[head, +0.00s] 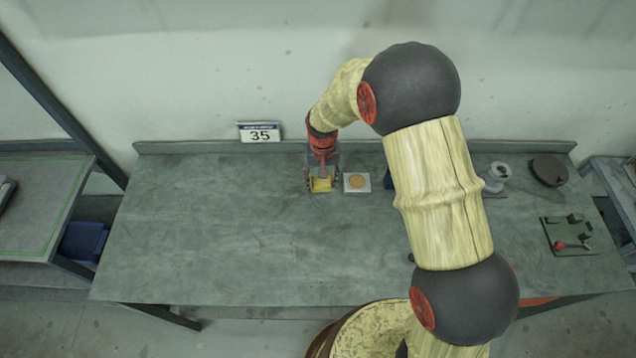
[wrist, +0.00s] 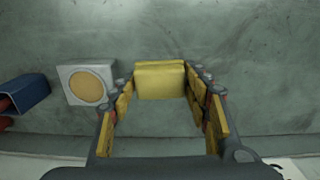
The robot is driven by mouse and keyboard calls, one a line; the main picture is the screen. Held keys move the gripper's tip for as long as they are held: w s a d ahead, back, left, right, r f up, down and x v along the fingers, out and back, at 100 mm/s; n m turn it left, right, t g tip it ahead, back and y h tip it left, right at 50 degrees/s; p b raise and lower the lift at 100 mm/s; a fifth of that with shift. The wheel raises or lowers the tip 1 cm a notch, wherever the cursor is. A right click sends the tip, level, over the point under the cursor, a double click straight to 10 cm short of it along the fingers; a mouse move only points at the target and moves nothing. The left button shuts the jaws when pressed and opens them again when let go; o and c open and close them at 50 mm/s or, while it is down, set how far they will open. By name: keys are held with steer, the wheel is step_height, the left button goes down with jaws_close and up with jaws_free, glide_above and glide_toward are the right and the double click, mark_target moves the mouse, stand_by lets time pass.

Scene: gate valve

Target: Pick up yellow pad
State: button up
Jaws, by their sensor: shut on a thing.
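The yellow pad (wrist: 160,80) is a small yellow block between the fingers of my gripper (wrist: 160,86) in the wrist view. Both fingertips close on its left and right sides. In the head view the pad (head: 321,185) shows under my gripper (head: 321,180), near the back of the table. I cannot tell whether the pad touches the table or is slightly above it.
A white square plate with a tan disc (head: 357,182) lies just right of my gripper on the green-grey table (head: 220,230). A blue bin (wrist: 26,92) stands beyond it. A sign reading 35 (head: 260,133) stands at the back. The table's left half is clear.

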steer(key=s+d+r, duration=0.7)
steer(key=s+r, duration=0.1)
steer(key=s, duration=0.1)
steer(key=shift+s+d, duration=0.25)
steer(key=shift+d, duration=0.1)
steer(key=o, duration=0.5)
steer(key=c, duration=0.4)
steer(key=shift+c, duration=0.2)
